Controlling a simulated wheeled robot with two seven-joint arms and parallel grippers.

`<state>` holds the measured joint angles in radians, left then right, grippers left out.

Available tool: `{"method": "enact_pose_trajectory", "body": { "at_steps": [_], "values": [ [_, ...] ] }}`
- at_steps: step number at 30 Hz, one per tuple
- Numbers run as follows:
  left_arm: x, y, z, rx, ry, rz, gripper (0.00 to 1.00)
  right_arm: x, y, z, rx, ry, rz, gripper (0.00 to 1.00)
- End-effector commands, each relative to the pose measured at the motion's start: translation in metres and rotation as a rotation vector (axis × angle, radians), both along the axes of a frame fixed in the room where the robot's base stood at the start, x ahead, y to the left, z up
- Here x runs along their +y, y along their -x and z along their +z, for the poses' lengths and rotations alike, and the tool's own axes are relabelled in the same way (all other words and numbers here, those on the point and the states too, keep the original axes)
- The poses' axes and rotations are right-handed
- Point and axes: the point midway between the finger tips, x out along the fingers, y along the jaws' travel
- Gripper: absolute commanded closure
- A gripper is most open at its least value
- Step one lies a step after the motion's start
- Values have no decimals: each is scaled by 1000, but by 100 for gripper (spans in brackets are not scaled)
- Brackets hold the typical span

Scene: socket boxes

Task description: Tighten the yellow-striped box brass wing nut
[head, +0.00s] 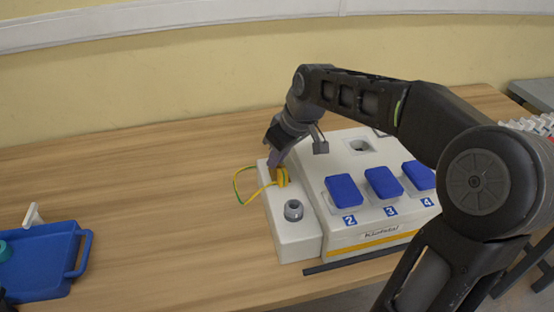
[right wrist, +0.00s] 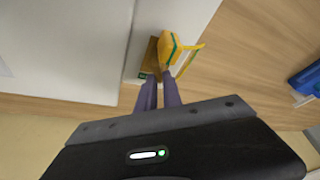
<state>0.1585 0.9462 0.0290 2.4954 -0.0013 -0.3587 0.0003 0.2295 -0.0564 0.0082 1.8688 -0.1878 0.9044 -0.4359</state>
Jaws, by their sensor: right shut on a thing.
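The white box with a yellow stripe (head: 378,241) stands on the table in the head view, with a lower white section (head: 296,243) on its left. My right gripper (head: 274,163) reaches down to the far part of that section, beside a yellow-green wire (head: 239,191). In the right wrist view its fingers (right wrist: 159,80) are close together, shut at a small brass-coloured part (right wrist: 150,58) next to the wire's yellow end (right wrist: 169,48). The wing nut itself is mostly hidden by the fingertips; its turn cannot be told. My left gripper is not clearly in view.
Blue covers (head: 343,190) numbered 2, 3 and 4 sit on the box. A grey round fitting (head: 293,210) stands on the lower section's near part. A blue tray (head: 40,279) lies at the left. The table between tray and box is clear.

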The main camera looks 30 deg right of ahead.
Motion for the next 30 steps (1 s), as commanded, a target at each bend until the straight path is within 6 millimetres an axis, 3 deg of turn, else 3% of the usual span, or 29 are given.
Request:
{"method": "enact_pose_trajectory", "body": {
  "at_steps": [15,30],
  "values": [
    [0,0,-16,0,0,-1,44,-2,-1,1,-6,2,-441,100],
    [0,0,-21,0,0,-1,44,-2,-1,2,-4,0,-584,100]
  ]
}}
